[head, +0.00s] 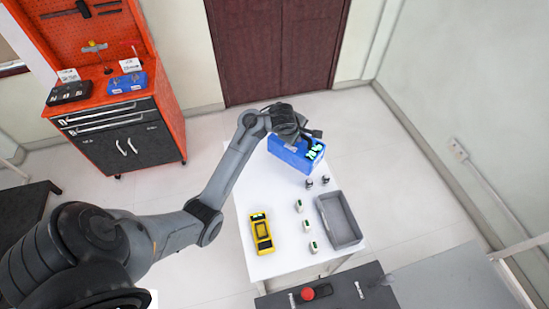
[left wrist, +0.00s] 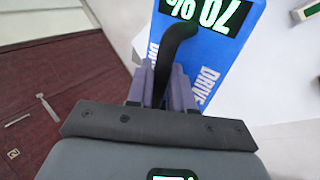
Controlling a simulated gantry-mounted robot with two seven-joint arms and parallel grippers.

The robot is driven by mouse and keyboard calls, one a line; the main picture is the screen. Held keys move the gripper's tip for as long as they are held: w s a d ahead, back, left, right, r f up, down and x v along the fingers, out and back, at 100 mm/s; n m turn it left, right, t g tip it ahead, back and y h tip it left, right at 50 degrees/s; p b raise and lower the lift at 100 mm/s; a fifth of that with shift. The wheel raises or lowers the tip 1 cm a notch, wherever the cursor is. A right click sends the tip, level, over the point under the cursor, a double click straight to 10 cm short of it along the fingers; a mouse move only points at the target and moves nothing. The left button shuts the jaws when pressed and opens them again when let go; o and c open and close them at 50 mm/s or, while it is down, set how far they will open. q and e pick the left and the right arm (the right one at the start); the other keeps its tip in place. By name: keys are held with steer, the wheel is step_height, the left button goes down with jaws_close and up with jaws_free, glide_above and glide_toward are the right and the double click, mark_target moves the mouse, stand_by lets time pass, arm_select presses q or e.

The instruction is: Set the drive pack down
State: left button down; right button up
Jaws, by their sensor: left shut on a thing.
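The drive pack (head: 291,153) is a blue block with a dark display reading 70% in green, at the far end of the white table (head: 284,205) in the head view. I cannot tell whether its underside touches the table. In the left wrist view the drive pack (left wrist: 213,55) shows its "DRIVE" lettering and a black handle (left wrist: 174,50). My left gripper (head: 304,136) is above the pack; in the left wrist view its fingers (left wrist: 160,88) are shut on the handle. My right gripper is not in view.
On the table are a grey tray (head: 357,238), a yellow device (head: 261,233), several small white-and-green items (head: 307,225) and two small dark round parts (head: 316,182). A dark panel with a red button (head: 308,293) is at the near edge. An orange tool cabinet (head: 168,112) stands at left.

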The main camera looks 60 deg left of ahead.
arm_select(q)
steer(key=shift+n+y, duration=0.4)
steer(key=shift+n, duration=0.3)
steer(key=s+a, duration=0.1)
steer(key=s+a+f, duration=0.1)
steer(key=a, duration=0.1)
steer(key=s+a, duration=0.1)
steer(key=shift+s+a+f, duration=0.2)
steer(key=shift+f, duration=0.15)
steer(key=s+a+f+b, duration=0.2)
steer(key=a+f+b, duration=0.2)
steer(key=a+f, duration=0.6)
steer(key=shift+a, duration=0.15)
steer(key=shift+f, duration=0.1)
steer(key=c, duration=1.4)
jaws_free()
steer(key=shift+s+f, duration=0.15)
steer(key=shift+f, duration=0.15)
steer(key=o, duration=0.4)
